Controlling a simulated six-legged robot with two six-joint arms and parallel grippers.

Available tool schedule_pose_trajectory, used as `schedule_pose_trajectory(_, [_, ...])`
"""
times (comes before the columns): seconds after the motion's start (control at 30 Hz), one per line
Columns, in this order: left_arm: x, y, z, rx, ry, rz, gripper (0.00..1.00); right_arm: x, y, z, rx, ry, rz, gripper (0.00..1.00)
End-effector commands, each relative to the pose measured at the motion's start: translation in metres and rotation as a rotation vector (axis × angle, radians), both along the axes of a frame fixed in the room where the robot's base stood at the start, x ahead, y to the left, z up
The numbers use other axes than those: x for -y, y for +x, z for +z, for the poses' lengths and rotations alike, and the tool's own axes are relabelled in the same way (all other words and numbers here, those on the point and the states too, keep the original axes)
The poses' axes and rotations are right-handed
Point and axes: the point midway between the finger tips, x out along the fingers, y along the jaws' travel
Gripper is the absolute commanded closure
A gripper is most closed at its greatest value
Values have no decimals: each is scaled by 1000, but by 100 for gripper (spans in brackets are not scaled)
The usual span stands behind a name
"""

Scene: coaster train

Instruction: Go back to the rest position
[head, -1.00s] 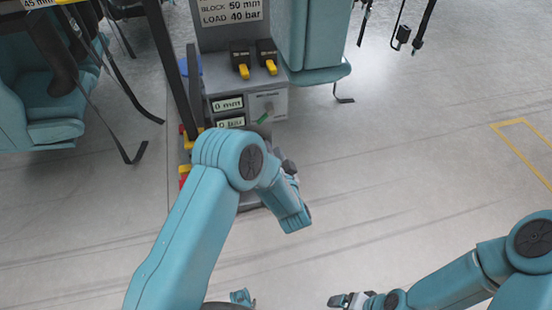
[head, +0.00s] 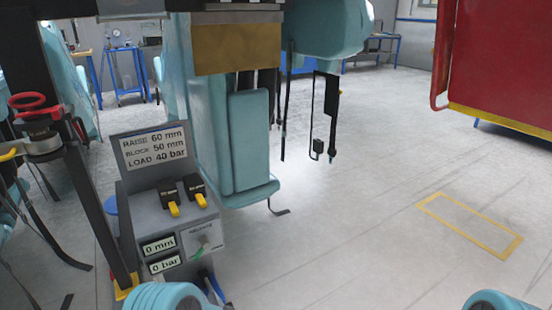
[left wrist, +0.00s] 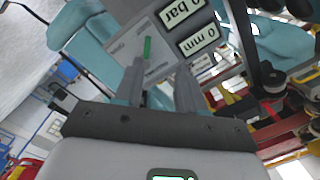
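My left gripper shows in the left wrist view (left wrist: 160,88), its two fingers apart with nothing seen between them. It faces the grey control console (head: 145,215), whose green lever (left wrist: 147,48) lies beyond the fingertips; the distance is hard to tell. In the head view only a rounded teal part of my left arm shows at the bottom, in front of the console. A teal part of my right arm shows at the bottom right; its gripper is out of view. The console displays read 0 mm (head: 160,246) and 0 bar (head: 165,264).
Two black switches with yellow levers (head: 171,198) sit on the console below a sign (head: 153,149). A teal seat (head: 250,140) hangs behind it. A red panel (head: 502,65) stands at the upper right. The floor right of the console is clear, with a yellow marked rectangle (head: 470,223).

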Motion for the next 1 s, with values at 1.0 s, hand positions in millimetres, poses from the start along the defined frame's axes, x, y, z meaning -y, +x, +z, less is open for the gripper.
schedule_pose_trajectory(1.0, [82,-270,-89,-1107,-1452,50,61,0,0,74,1,0,0,11])
